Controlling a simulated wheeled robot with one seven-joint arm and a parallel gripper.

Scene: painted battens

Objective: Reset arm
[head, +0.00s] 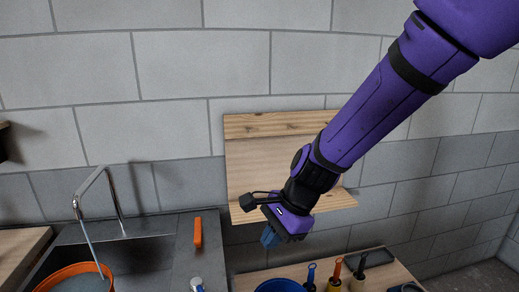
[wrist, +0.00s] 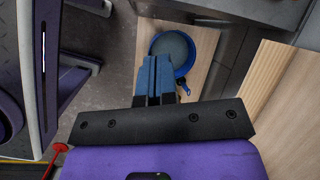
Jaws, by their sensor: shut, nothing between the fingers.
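My purple arm reaches in from the top right in the head view. My gripper (head: 270,238) hangs in front of the wooden wall shelf, with its blue fingers pointing down. In the wrist view the blue fingers of my gripper (wrist: 155,62) lie close together, shut with nothing between them. Below the gripper is a blue pan or bowl (head: 281,286) on a wooden counter, and it also shows in the wrist view (wrist: 186,61), partly hidden behind the fingers.
The wooden shelf (head: 250,160) is on the tiled wall behind my gripper. Left are a sink with a tap (head: 116,205), an orange bucket (head: 68,273) and an orange object (head: 197,232). Several dark-handled items, one a bottle-like piece (head: 334,275), stand right of the blue pan.

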